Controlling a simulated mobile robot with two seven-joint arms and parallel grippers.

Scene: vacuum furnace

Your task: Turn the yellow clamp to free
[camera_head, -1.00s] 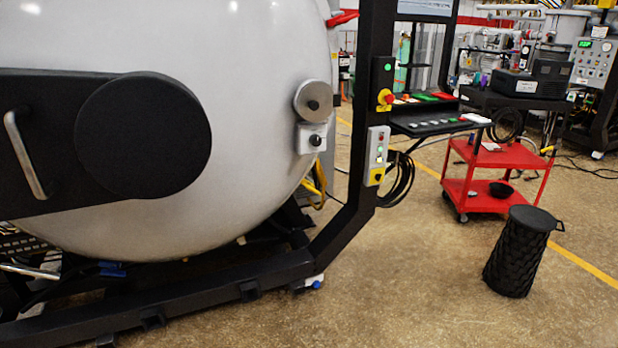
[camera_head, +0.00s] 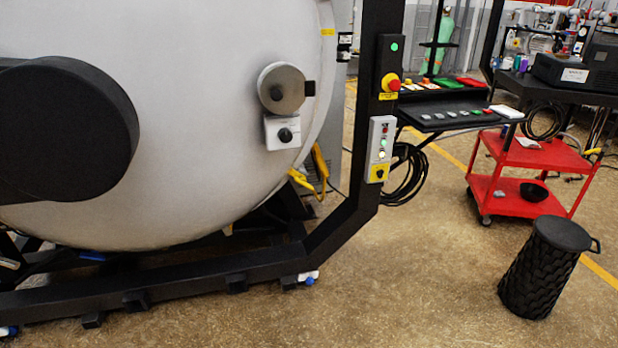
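A yellow bent part (camera_head: 303,181), which looks like the yellow clamp, sits at the lower right edge of the large grey furnace door (camera_head: 200,150). A second yellow length (camera_head: 319,165) rises beside it, and I cannot tell whether the two are one piece. The part is small in view, so its exact position is unclear. Neither of my grippers is in view, and nothing of mine touches the clamp.
A black frame post (camera_head: 370,90) with a control box (camera_head: 380,145) stands right of the door. A black lower beam (camera_head: 180,290) runs along the floor. A red cart (camera_head: 540,155) and a black bin (camera_head: 545,270) stand right. Floor in front is clear.

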